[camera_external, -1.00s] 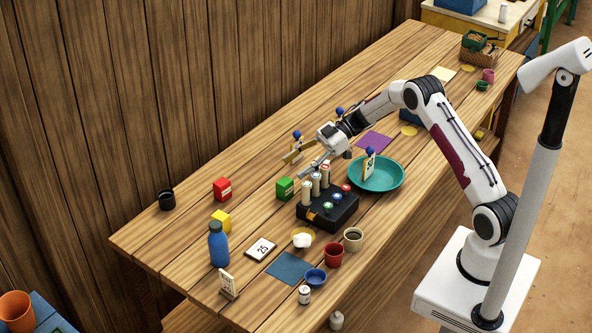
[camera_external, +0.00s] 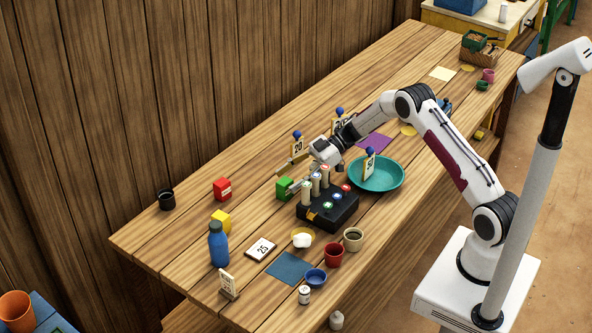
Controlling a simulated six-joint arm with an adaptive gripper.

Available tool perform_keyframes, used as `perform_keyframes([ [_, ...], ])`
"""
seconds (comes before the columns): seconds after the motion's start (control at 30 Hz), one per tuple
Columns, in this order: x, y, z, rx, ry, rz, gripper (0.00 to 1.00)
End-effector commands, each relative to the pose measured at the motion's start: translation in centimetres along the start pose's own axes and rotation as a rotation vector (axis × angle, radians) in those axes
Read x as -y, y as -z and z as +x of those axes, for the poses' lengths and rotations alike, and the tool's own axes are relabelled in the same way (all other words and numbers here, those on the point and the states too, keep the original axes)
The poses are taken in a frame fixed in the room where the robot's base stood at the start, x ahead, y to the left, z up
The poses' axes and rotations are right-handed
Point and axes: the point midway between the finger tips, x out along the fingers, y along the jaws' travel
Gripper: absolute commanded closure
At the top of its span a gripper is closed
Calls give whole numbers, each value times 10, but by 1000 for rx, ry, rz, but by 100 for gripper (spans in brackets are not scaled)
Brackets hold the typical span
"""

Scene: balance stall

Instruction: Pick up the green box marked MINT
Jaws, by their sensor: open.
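The green box (camera_external: 283,188) stands on the wooden table, just left of the black block with several cylinders; its marking is too small to read. My gripper (camera_external: 290,180) is open and low at the green box, with its fingers reaching toward it from the upper right. One finger overlaps the box's right side in the picture. I cannot tell whether the fingers touch the box or stand on both sides of it.
The black block (camera_external: 328,212) with upright cylinders stands close to the right. A red box (camera_external: 222,189), a yellow box (camera_external: 221,221) and a blue bottle (camera_external: 218,244) stand to the left. A teal plate (camera_external: 392,187) lies right. A number 20 card (camera_external: 297,147) stands behind.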

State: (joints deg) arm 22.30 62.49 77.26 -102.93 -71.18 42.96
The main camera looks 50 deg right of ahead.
Motion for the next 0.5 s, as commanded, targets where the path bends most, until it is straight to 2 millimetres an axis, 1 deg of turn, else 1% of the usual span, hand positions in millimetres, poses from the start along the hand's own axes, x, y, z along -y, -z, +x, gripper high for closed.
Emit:
perform_keyframes([
  [0.13, 0, 0, 0, 0, 0, 0, 45],
  [0.17, 0, 0, 0, 0, 0, 0, 48],
  [0.2, 0, 0, 0, 0, 0, 0, 58],
  [0.27, 0, 0, 0, 0, 0, 0, 74],
  [0.3, 0, 0, 0, 0, 0, 0, 84],
  [0.33, 0, 0, 0, 0, 0, 0, 92],
  [0.37, 0, 0, 0, 0, 0, 0, 95],
  [0.5, 0, 0, 0, 0, 0, 0, 95],
])
